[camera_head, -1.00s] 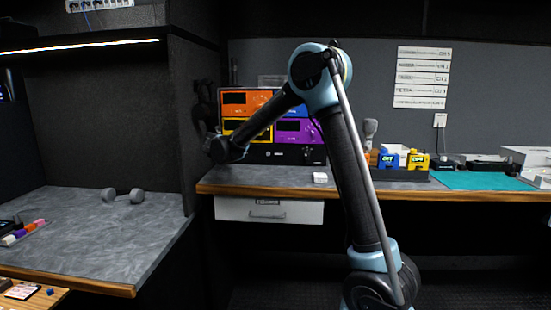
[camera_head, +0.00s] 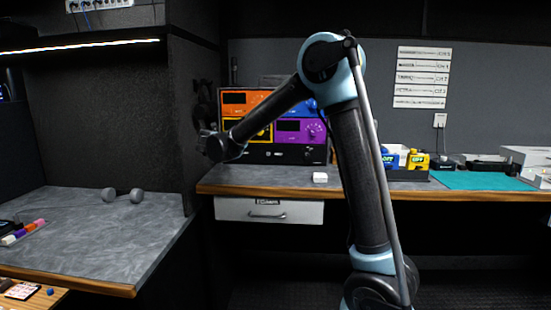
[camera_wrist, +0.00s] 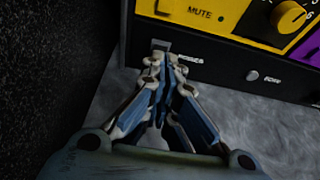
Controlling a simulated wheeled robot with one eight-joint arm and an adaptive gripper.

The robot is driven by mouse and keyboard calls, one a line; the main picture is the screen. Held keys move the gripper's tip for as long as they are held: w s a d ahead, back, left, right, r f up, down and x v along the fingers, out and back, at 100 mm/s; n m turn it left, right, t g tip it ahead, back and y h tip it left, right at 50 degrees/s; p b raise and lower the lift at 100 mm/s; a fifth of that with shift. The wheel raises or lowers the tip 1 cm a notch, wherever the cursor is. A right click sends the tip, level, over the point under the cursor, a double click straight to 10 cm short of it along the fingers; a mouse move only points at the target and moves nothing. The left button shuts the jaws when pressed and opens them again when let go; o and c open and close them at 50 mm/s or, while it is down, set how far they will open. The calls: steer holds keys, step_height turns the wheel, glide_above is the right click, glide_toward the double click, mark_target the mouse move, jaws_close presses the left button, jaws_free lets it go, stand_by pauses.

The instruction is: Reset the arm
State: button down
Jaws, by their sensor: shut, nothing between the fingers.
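My gripper (camera_wrist: 162,72) shows in the wrist view with its fingertips together and nothing between them. It points toward the lower front of the colored panel unit (camera_wrist: 210,57), near its black strip and the grey desk surface. Whether it touches the unit I cannot tell. In the head view my arm stands up from the lower right, bends at a high elbow and reaches down to the left. The fingers are hard to make out there, against the dark wall left of the panel unit (camera_head: 290,155).
A drawer (camera_head: 268,210) sits beneath. A dark partition (camera_head: 195,120) stands close to the gripper's left. The left desk (camera_head: 110,235) holds a grey dumbbell-shaped object (camera_head: 123,195).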

steer(key=w+d+r+n+t+y, duration=0.25)
steer(key=d+r+n, duration=0.55)
steer(key=r, duration=0.4)
steer(key=s+d+r+n+y, duration=0.3)
steer(key=s+d+n+y, duration=0.35)
steer(key=d+n, duration=0.35)
steer(key=s+d+f+n+g+h, duration=0.4)
steer(key=s+d+f+n+g, duration=0.3)
steer(key=s+d+f, duration=0.9)
steer(key=s+d+f+n+g+h, duration=0.5)
steer(key=s+d+f+n, duration=0.6)
steer(key=s+d+f, duration=0.6)
steer(key=s+f+g, duration=0.2)
steer(key=s, duration=0.4)
steer(key=shift+s+f, duration=0.15)
steer(key=shift+s, duration=0.1)
